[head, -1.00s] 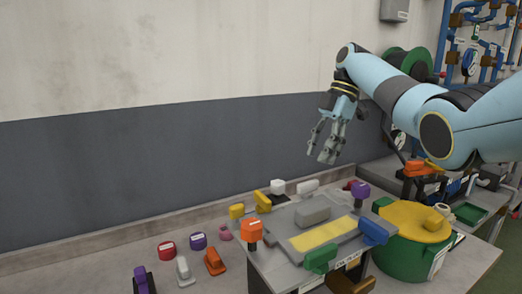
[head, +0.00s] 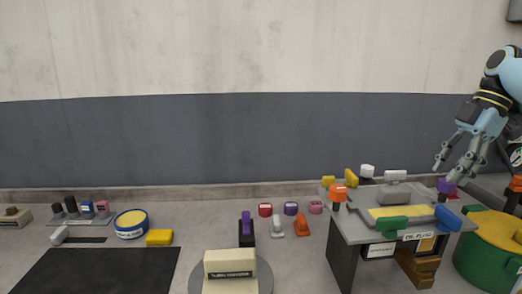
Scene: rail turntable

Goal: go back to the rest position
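My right gripper (head: 462,160) is at the right edge of the head view, at the end of the light blue arm. Its fingers are spread and point down, with nothing between them. It hangs in front of the dark wall band, above the right end of the grey stand (head: 352,228). A purple knob (head: 446,186) shows just below the fingertips; I cannot tell the gap in depth. My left gripper is not in view.
The stand carries an orange knob (head: 338,192) and green and blue handles. A green drum (head: 487,262) stands to its right. A cream block (head: 230,271) sits on a round plate at front centre. A black mat (head: 95,272) lies at left. Several small objects line the bench.

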